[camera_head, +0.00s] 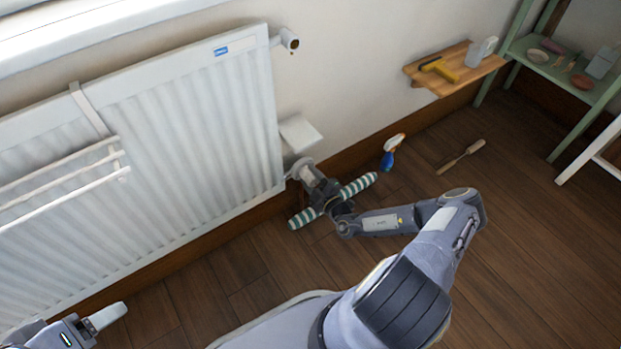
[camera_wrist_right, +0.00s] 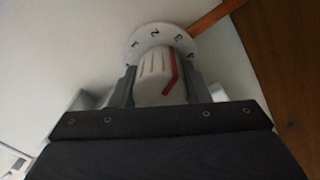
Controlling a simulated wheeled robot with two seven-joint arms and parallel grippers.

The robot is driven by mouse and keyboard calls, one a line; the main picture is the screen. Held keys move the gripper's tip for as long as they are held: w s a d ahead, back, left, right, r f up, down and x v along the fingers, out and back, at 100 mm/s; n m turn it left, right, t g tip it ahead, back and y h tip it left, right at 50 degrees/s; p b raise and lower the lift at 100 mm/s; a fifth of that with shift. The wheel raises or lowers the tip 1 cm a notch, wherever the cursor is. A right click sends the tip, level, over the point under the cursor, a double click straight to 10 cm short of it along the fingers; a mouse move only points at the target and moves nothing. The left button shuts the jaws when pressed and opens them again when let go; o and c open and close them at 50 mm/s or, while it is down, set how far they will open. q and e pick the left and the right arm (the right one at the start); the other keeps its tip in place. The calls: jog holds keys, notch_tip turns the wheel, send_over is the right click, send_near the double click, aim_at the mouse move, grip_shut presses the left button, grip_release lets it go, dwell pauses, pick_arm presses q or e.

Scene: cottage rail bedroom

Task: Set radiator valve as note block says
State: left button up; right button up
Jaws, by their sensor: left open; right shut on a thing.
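The radiator valve (camera_head: 305,168) is a white knob low at the right end of the white radiator (camera_head: 200,120). In the right wrist view, the valve knob (camera_wrist_right: 155,72) sits between my fingers, with a red mark on its right side. Its white dial (camera_wrist_right: 160,38) carries the numbers 1 to 4; the red mark is on the side of 3 and 4, its exact setting unclear. My right gripper (camera_head: 312,178) is shut on the knob. I cannot identify a readable note block.
A white box-like piece (camera_head: 300,133) is just above the valve. A wooden wall shelf (camera_head: 425,75) is above.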

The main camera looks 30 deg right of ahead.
aim_at(315, 183)
jog(key=shift+s+m, duration=0.1)
jog(key=shift+m, duration=0.2)
jog(key=o, duration=1)
jog(key=s, duration=0.2)
jog(key=s+p, duration=0.1)
jog(key=s, duration=0.1)
jog(key=s+p, duration=0.1)
jog(key=s, duration=0.1)
jog(key=shift+s+d, duration=0.3)
jog(key=shift+s, duration=0.6)
